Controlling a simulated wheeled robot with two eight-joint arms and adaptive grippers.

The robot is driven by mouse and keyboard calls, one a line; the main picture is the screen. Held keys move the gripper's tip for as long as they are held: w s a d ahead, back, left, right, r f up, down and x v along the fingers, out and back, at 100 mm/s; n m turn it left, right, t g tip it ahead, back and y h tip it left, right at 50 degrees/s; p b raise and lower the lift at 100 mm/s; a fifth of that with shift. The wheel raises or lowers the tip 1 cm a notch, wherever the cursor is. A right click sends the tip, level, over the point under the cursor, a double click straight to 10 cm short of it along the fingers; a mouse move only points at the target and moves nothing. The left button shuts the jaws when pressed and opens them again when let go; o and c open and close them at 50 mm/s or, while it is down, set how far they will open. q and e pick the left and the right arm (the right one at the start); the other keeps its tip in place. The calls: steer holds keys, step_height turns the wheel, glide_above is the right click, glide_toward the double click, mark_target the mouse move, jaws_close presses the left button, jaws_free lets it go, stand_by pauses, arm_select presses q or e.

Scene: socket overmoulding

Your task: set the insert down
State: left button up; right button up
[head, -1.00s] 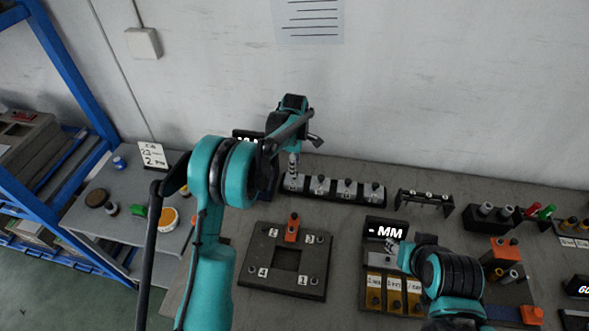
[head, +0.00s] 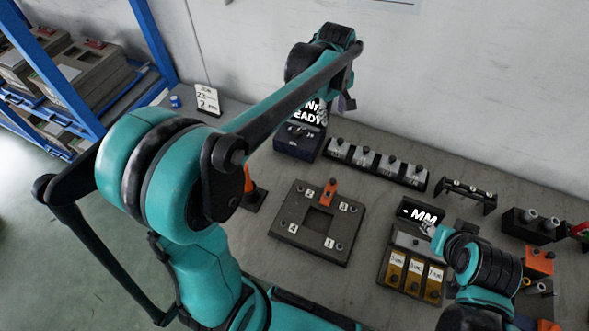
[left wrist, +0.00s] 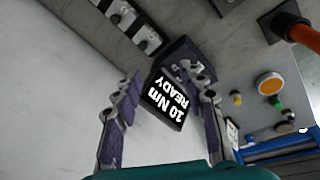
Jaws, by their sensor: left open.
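My left gripper (head: 343,100) is raised by the back wall, beside a dark box with a lit "READY" display (head: 305,112). In the left wrist view its two purple-padded fingers (left wrist: 163,78) are apart and nothing shows between them except the display (left wrist: 168,98) beyond. Several grey blocks with dark knobs, likely the inserts, stand upright in a black rack (head: 378,177); the leftmost block (head: 340,149) is nearest the left gripper, not touching it. The rack also shows in the left wrist view. My right gripper (head: 428,229) is small and partly hidden by its arm, near the "MM" display.
A dark plate (head: 283,223) with a square opening, numbered corners and an orange clamp (head: 329,190) lies mid-table. A blue shelf (head: 45,75) is at left.

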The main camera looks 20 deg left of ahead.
arm_select(q)
steer(key=s+a+f+m+t, duration=0.2)
steer(key=s+m+t, duration=0.2)
steer(key=s+m, duration=0.7)
steer(key=s, duration=1)
steer(key=shift+s+a+f+m+t, duration=0.15)
steer(key=shift+s+m+t, duration=0.1)
steer(key=shift+m+t, duration=0.05)
